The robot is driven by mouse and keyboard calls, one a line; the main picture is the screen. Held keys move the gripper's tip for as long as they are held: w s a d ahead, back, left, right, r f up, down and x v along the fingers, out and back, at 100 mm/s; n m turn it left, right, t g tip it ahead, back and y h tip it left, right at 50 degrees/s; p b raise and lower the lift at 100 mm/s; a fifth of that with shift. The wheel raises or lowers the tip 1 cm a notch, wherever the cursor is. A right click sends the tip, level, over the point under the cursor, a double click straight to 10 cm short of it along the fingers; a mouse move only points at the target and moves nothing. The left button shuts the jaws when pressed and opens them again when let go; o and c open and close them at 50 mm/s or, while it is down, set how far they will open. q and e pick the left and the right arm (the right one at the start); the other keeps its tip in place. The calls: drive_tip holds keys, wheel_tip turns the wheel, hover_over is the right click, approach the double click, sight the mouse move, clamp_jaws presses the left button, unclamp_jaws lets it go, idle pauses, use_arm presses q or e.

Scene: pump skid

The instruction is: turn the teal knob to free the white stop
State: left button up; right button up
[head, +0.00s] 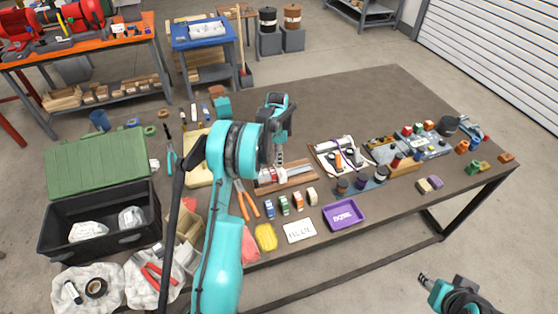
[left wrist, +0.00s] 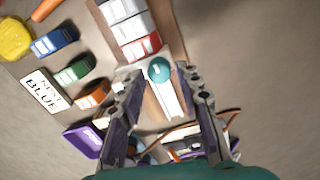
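The teal knob (left wrist: 159,69) shows in the left wrist view as a round cap beside a red block at the end of a row of blocks. Pale strips (left wrist: 166,98) run on from under the knob; I cannot tell which part is the white stop. My left gripper (left wrist: 161,75) is open, one fingertip on each side of the knob, with small gaps showing. In the head view my left gripper (head: 279,162) points down over the wooden rail board (head: 298,178), and hides the knob. My right gripper (head: 424,279) is at the lower right, away from the table; its opening is unclear.
Several small coloured blocks (head: 284,205), a white card reading BLUE (head: 299,232) and a purple tray (head: 344,215) lie in front of the board. Orange-handled pliers (head: 243,199) are left of it. A panel with cables (head: 340,156) is to the right.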

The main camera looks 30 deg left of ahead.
use_arm(q)
drive_tip(key=shift+f, duration=0.85)
clamp_jaws()
